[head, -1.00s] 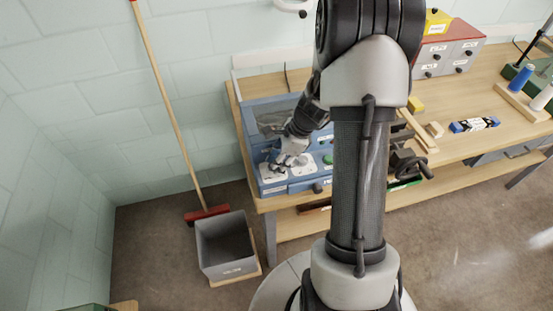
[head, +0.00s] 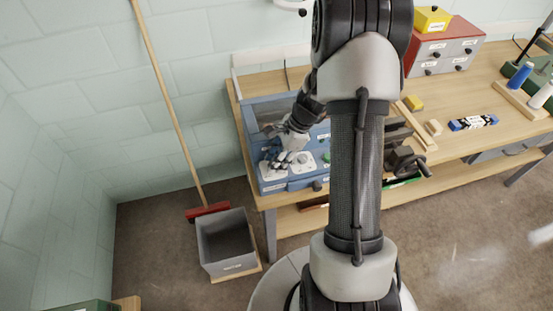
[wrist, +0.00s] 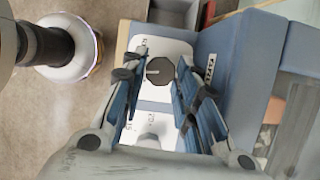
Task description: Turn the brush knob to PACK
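A dark eight-sided knob (wrist: 159,71) sits on a white plate (wrist: 176,47) on the blue machine. Small lettering around it is too small to read, so I cannot tell its setting or confirm that it is the brush knob. My gripper (wrist: 162,60) is open, with one finger on each side of the knob in the wrist view. I cannot tell whether the fingers touch it. In the head view my gripper (head: 279,161) is over the left white plate of the blue machine (head: 256,127) and hides the knob there.
A second white plate with a pale knob (head: 303,159) is to the right, near a green button (head: 326,157). A black knob (head: 317,186) sits on the machine's front. A grey bin (head: 226,240) and a broom (head: 174,120) are on the left.

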